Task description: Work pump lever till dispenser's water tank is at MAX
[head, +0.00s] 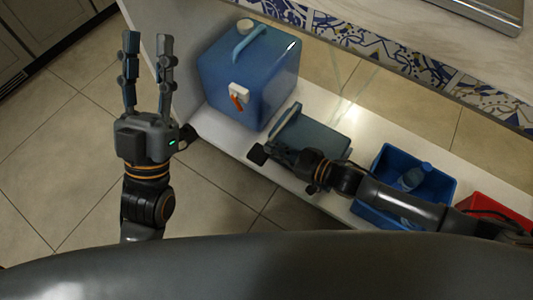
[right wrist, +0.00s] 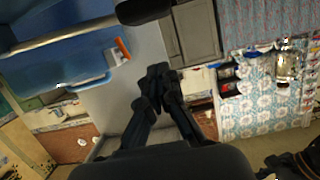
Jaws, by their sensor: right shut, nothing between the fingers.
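A blue translucent water tank (head: 250,75) with a top handle, a pale cap and a white tap with an orange lever (head: 237,98) stands on the white shelf. In the right wrist view the blue tank (right wrist: 60,70) shows at the upper left. There a grey rod with a black end (right wrist: 145,10), perhaps the pump lever, crosses above my right gripper (right wrist: 158,75), apart from its fingertips. The right gripper is shut and empty, and in the head view (head: 262,154) it is near the shelf's front edge. My left gripper (head: 146,45) is open and empty, left of the tank. No MAX mark or water level is readable.
A grey-teal box (head: 320,138) stands on the shelf right of the tank, close to my right gripper. Further right are a blue bin (head: 440,187) holding clear bottles and a red bin (head: 490,203). Tiled floor (head: 60,150) is open at the left.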

